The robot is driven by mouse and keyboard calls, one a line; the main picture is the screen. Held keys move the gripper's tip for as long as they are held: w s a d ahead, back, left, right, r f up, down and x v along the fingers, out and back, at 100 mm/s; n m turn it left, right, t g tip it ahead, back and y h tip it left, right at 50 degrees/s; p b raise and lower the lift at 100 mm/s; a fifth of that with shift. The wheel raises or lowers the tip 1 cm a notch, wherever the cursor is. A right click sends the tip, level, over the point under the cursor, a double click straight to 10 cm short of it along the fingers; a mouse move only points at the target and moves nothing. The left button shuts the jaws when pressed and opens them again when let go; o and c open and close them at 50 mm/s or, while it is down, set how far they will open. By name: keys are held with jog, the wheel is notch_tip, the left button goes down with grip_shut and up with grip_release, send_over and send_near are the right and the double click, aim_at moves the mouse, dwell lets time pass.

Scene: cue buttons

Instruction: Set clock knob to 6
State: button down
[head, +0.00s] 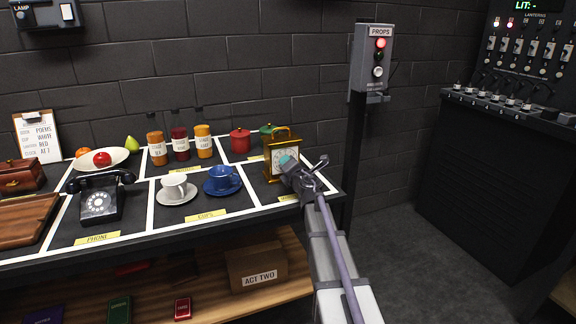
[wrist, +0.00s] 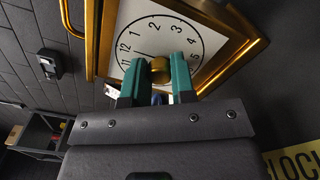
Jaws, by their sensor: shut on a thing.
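The gold-framed clock (head: 285,162) stands upright at the right end of the prop table, its white face toward the front. In the wrist view the clock face (wrist: 149,32) fills the top, turned so that 12 lies at the left. The round brass knob (wrist: 160,70) sits in front of the dial. My gripper (wrist: 158,75), with green fingertips, is shut on this knob. In the head view my gripper (head: 290,162) covers part of the face.
A blue cup (head: 222,179) on its saucer, a white cup (head: 174,186) and a black phone (head: 101,198) stand left of the clock. Red (head: 240,141) and green pots are behind. A post with the PROPS box (head: 372,62) rises right of the table.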

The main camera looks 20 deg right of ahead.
jog(key=shift+m, duration=0.4)
jog(key=c, duration=1)
grip_release()
jog(key=shift+o, duration=0.2)
jog(key=s, duration=1.1)
jog(key=shift+a, duration=0.4)
jog(key=shift+w, duration=0.1)
